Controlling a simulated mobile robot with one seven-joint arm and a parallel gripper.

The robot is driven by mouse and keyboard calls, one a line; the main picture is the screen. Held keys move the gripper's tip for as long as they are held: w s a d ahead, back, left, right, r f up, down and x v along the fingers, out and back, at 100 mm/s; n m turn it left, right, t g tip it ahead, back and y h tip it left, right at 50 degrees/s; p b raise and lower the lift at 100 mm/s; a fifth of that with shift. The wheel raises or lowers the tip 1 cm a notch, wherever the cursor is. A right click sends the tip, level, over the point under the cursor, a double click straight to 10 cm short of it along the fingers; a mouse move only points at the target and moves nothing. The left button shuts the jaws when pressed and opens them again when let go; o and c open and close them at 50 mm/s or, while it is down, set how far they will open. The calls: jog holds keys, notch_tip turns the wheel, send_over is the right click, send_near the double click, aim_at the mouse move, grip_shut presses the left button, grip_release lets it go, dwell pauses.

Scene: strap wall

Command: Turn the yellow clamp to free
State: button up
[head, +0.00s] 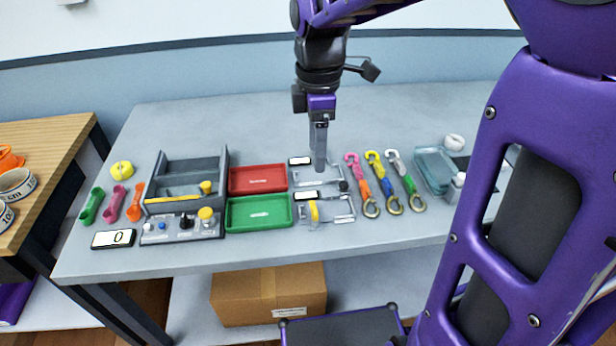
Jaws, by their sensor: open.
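The yellow clamp (314,211) is a small upright yellow piece at the left of the nearer metal strap frame (340,218), right of the green tray. A white label (306,195) lies just behind it, too small to read. The clamp's exact setting cannot be made out. My gripper (320,168) points down over the farther metal frame (312,181), behind the yellow clamp and apart from it. It is seen edge-on and is open, with nothing visible in it.
A red tray (258,179) and a green tray (258,213) are left of the frames. Hooked straps (377,170) lie to the right. A grey divided box (186,168) and a knob panel (182,226) stand farther left. The table's back is clear.

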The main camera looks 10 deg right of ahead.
aim_at(315, 211)
notch_tip(315, 211, down, 16)
jog(key=b, duration=0.3)
jog(key=shift+f, duration=0.1)
grip_shut()
